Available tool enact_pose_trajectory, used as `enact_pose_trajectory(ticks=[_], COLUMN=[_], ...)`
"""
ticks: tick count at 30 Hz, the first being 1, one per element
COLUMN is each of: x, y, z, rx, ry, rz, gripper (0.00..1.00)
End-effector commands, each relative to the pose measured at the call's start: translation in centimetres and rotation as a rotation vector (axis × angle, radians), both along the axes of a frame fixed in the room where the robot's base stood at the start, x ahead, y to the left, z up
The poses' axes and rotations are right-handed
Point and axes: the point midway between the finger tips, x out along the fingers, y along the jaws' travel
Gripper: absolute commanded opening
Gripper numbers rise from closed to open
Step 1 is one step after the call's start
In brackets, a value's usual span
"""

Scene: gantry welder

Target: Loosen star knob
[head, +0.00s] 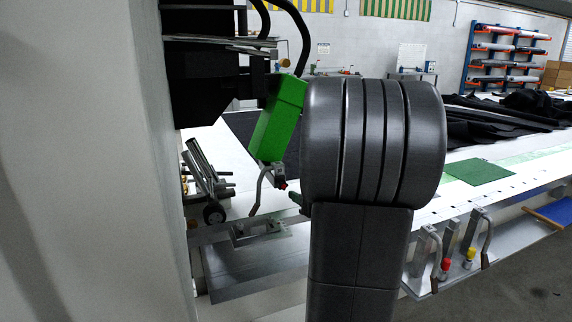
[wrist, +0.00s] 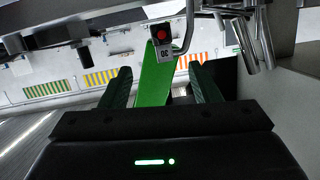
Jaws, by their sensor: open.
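No star-shaped knob can be made out for certain. In the head view my arm hides most of the gripper.
A bent metal lever (head: 258,190) hangs under the green block. A roller on a metal bracket (head: 213,213) stands to its left. A black welder head (head: 205,85) is above. Clamps with levers (head: 437,252) line the table edge. Metal tubes (wrist: 262,40) are close at right in the wrist view.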

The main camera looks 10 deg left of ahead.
Motion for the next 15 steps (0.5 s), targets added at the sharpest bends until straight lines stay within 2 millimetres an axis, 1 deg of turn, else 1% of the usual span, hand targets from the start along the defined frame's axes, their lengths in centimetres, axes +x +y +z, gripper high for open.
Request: enact_pose_trajectory(ticks=[1, 3, 9, 15], x=[0.18, 0.31, 0.42, 0.49], y=[-0.14, -0.28, -0.48, -0.48], z=[1.64, 2.02, 2.42, 2.08], rx=[0.015, 0.039, 0.092, 0.114], ry=[0.043, 0.102, 0.232, 0.284], rz=[-0.002, -0.005, -0.011, -0.016], gripper=[0.56, 0.56, 0.56, 0.56])
